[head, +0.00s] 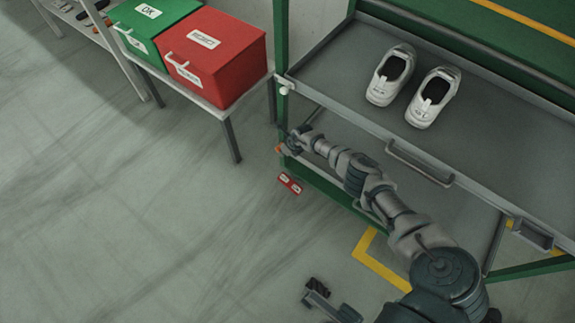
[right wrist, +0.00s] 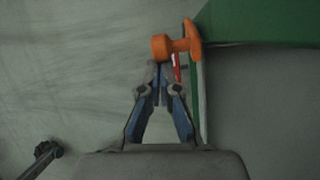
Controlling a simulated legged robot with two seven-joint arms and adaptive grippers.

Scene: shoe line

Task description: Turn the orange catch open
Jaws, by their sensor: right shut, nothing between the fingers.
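The orange catch (right wrist: 180,45) sits at the corner of the green frame in the right wrist view, with a round knob on its left and a crosswise handle on its right. Only a small orange part of the catch (head: 279,149) shows in the head view, beside the frame post. My right gripper (right wrist: 158,70) is shut and empty, its fingertips just below the knob; I cannot tell whether they touch it. In the head view the right gripper (head: 292,145) is at the frame's left post. A dark gripper end, seemingly my left gripper (head: 316,289), shows low in the head view, its jaws unclear.
A red tag (head: 290,184) hangs below the catch. A grey shelf (head: 500,135) with two white shoes (head: 412,85) is above my right arm. A red box (head: 215,55) and a green OK box (head: 150,30) stand on a side table. The floor at left is clear.

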